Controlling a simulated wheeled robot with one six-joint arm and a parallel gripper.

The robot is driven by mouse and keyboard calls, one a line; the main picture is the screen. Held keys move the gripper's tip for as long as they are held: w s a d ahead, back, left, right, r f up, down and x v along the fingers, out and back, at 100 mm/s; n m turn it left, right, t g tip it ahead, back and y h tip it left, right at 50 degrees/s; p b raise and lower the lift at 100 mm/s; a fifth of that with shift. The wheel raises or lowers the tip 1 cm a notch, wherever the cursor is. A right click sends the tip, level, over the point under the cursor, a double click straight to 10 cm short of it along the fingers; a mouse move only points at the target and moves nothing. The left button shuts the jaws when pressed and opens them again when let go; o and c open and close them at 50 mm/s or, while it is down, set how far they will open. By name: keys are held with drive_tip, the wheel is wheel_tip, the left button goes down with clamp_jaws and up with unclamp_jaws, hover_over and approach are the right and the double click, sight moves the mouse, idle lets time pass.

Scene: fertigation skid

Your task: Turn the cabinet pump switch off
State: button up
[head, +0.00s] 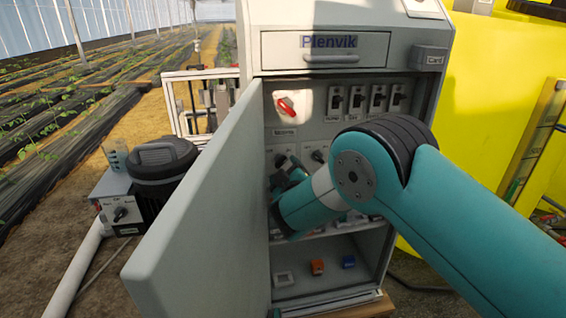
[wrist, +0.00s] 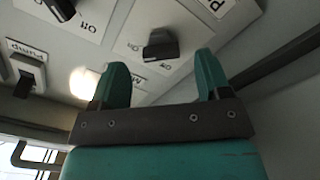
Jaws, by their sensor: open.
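In the wrist view a black rotary switch (wrist: 161,43) sits on a white plate with "Off" and a cut-off word starting with "P". I cannot read that full word, so I cannot be sure it is the pump switch. My gripper (wrist: 161,82) is open and empty, its two teal fingers apart and short of this switch. In the head view my gripper (head: 284,172) is inside the open cabinet (head: 437,70), at the left switch of the middle row, partly hidden by my wrist. A second rotary switch (wrist: 62,8) also has an "Off" mark; it shows in the head view (head: 317,156).
The open cabinet door (head: 205,205) stands close left of my arm. A red rotary handle (head: 286,107) and several breakers (head: 378,100) are above. Small coloured blocks (head: 317,267) lie on the lower shelf. Outside left is a grey box with a knob (head: 120,213).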

sight(281, 162)
drive_tip(key=shift+x, duration=1.85)
drive_tip(key=c, duration=0.9)
